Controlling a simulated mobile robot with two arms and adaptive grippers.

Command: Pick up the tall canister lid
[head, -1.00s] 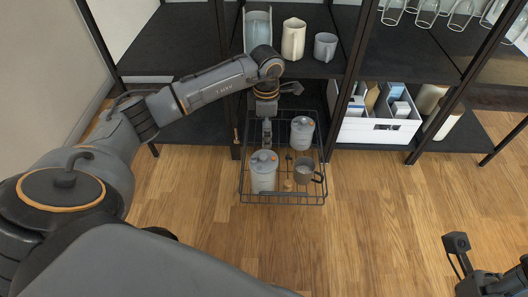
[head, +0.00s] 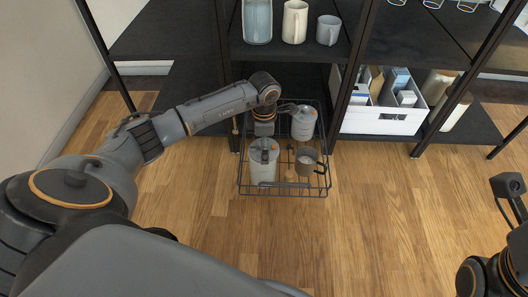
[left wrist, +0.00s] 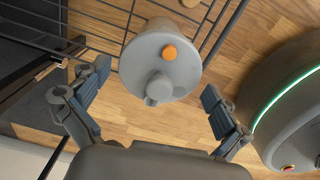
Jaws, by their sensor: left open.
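The tall canister (head: 263,170) stands upright at the front left of the wire basket. Its grey lid (left wrist: 150,48) has an orange dot and a small knob, and fills the upper middle of the left wrist view. My left gripper (left wrist: 155,84) is open, with one finger on each side of the lid and clear gaps to both; nothing is held. In the head view the left gripper (head: 264,127) points down just above and behind this canister, and the wrist hides part of the basket's back. My right arm shows at the right edge; its fingers are out of frame.
A second lidded canister (head: 303,125) stands close on the right, behind a dark mug (head: 306,162). The wire basket (head: 284,192) rests before the dark shelf unit, which holds cups and a white bin (head: 384,121). The wooden floor in front is clear.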

